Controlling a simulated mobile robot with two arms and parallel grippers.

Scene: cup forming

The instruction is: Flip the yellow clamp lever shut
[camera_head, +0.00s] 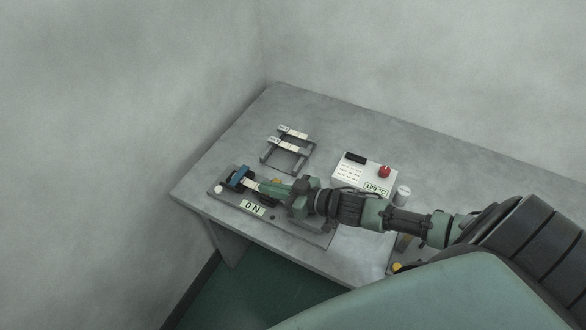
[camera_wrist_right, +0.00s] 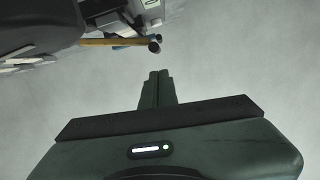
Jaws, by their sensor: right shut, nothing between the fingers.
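The yellow clamp lever shows in the right wrist view as a long yellow-orange bar (camera_wrist_right: 108,42) with a dark end, just beyond my fingertips. In the head view a small yellow patch (camera_head: 277,181) shows behind my right gripper; most of that area is hidden by the gripper. My right gripper (camera_head: 263,188) is shut and empty, low over the fixture plate with the 0 N display (camera_head: 253,207). Its closed fingers (camera_wrist_right: 158,74) show a gap to the lever in the wrist view. A blue part (camera_head: 238,176) sits at the plate's left end. My left gripper is out of view.
A rack with pale strips (camera_head: 287,145) stands behind the fixture. A white control box (camera_head: 364,174) with a red knob (camera_head: 384,171) and a white cylinder (camera_head: 403,195) stand right. Another yellow part (camera_head: 397,267) is near the front edge. The table's back right is clear.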

